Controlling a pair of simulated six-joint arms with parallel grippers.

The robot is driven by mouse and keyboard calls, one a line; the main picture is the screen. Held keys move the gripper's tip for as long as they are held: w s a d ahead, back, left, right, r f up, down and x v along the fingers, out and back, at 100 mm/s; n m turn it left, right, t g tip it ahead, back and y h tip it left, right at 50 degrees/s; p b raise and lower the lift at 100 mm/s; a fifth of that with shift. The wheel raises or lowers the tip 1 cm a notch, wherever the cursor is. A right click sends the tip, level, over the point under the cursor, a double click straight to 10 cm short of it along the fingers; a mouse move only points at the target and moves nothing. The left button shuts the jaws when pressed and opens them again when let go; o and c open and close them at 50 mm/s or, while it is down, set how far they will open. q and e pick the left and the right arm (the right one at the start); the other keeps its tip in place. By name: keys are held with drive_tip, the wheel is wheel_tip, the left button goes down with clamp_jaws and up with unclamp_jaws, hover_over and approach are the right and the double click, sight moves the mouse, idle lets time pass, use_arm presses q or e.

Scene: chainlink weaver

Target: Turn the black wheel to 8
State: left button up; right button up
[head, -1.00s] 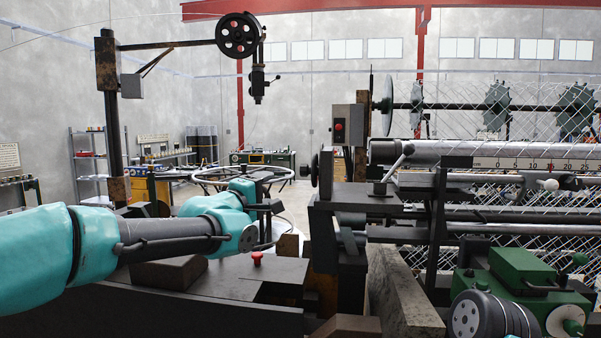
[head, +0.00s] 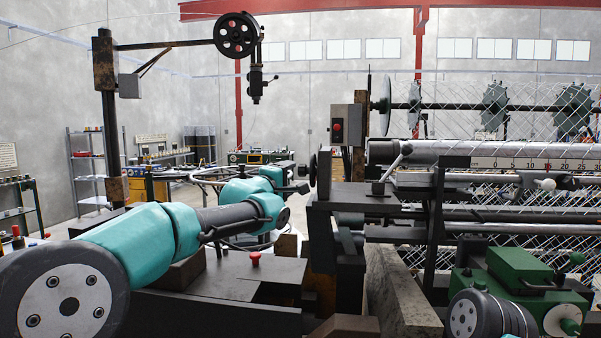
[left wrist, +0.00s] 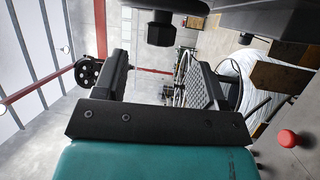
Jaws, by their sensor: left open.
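A dark wheel (head: 323,172), seen nearly edge-on, is at the left end of the machine frame. My left gripper (head: 301,178) is just left of it, pointing right toward it, with a small gap apparent. In the left wrist view the two fingers of my left gripper (left wrist: 160,65) stand apart with nothing between them. A black knob-like part (left wrist: 160,28) shows beyond the fingertips there; I cannot tell whether it belongs to the wheel. No number on the wheel is readable. My right gripper is not in view.
A ruler scale (head: 535,164) runs along the machine at the right. A grey box with a red button (head: 338,126) stands above the wheel. A red mushroom button (head: 254,259) sits on the dark bench below my left arm. A spoked pulley (head: 236,35) hangs high up.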

sight(300, 172)
use_arm(q)
drive_tip(key=shift+x, duration=3.3)
drive_tip(key=c, duration=0.9)
drive_tip(key=shift+f+h, duration=0.1)
drive_tip(key=shift+h, duration=0.2)
drive_tip(key=shift+f+m+t+h, duration=0.1)
drive_tip(key=shift+m+t+h, duration=1.1)
drive_tip(key=shift+h, duration=0.1)
drive_tip(key=o, duration=0.9)
